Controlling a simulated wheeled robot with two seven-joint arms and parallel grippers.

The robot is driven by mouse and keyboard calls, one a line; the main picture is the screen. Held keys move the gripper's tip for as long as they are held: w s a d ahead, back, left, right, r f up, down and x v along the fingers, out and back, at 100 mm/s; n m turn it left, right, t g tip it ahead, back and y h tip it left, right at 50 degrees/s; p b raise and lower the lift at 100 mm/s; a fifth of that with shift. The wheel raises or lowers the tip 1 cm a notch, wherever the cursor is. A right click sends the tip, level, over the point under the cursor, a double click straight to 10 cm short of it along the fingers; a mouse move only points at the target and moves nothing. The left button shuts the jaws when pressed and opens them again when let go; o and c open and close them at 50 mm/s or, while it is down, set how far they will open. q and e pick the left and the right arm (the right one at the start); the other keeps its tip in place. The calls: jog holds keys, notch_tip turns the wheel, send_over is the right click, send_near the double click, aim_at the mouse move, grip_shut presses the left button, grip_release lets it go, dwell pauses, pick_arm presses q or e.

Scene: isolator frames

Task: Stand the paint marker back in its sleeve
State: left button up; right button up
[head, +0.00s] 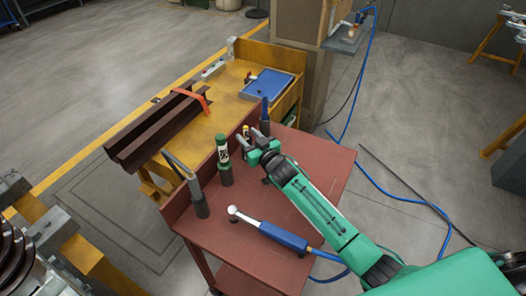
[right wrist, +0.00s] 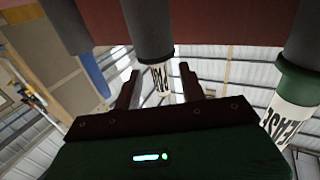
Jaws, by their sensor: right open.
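The paint marker (right wrist: 160,78), white with dark lettering, appears to stand in a dark sleeve (right wrist: 150,30) in the right wrist view, where the cart top is at the picture's top. In the head view its yellow and dark upper end (head: 246,132) shows just left of my right gripper (head: 256,144). The right gripper is open; in the wrist view its fingers (right wrist: 160,88) are on either side of the marker, with gaps showing. In the head view the gripper hides most of the sleeve. My left gripper is not in view.
On the red cart (head: 215,235) stand a green-and-white grease marker (head: 223,150), a pointed grey tool (head: 180,168) and a blue-handled tool (head: 265,108), each in a dark sleeve. A blue-handled wrench (head: 282,235) lies in front. A yellow bench with steel beams (head: 150,135) stands behind.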

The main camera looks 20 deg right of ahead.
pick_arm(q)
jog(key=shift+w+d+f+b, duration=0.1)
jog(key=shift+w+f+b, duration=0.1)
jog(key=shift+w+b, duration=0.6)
pick_arm(e)
jog(key=v, duration=1.2)
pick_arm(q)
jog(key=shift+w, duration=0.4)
